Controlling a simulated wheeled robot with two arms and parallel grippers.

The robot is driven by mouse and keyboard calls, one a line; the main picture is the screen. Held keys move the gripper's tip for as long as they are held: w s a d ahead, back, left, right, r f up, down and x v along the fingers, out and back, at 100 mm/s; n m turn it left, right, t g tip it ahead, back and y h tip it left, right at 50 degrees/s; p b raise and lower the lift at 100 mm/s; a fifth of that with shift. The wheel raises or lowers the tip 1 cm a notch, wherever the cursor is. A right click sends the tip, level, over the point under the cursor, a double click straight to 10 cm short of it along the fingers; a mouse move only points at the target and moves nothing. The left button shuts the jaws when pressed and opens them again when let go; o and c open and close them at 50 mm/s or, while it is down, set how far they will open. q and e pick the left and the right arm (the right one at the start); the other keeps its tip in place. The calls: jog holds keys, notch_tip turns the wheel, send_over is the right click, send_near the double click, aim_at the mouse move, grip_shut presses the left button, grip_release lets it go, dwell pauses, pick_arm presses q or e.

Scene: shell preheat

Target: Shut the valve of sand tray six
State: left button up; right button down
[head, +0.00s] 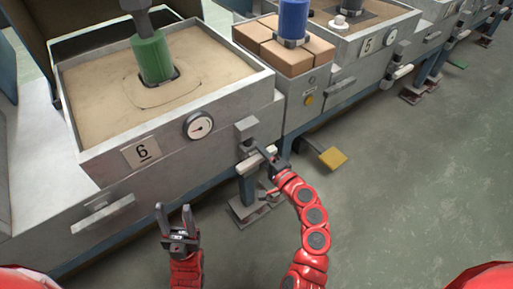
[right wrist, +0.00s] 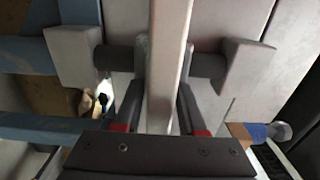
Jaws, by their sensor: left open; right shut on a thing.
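Sand tray six (head: 88,148) is a pale metal box of sand at the left, with a "6" plate (head: 141,152) and a round gauge (head: 199,125) on its front. A green cylinder (head: 152,60) stands in its sand. The valve lever (head: 258,149) sticks out low at the tray's right front corner. My right gripper (head: 275,165) is shut on this lever. In the right wrist view the lever (right wrist: 168,50) is a pale flat bar between the two dark fingers. My left gripper (head: 176,218) is open and empty in front of the tray, below the plate.
A neighbouring stand with brown blocks (head: 284,50) and a blue cylinder (head: 293,20) is to the right, then tray five (head: 367,45). A yellow pedal (head: 332,158) sticks out low to the right of my right gripper. The grey floor at the right is clear.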

jog(key=shift+f, duration=0.1)
jog(key=c, duration=0.6)
grip_release()
jog(key=shift+c, duration=0.2)
jog(key=shift+d, duration=0.1)
jog(key=p+v, duration=0.1)
jog(key=v, duration=1.6)
jog(key=shift+s, duration=0.15)
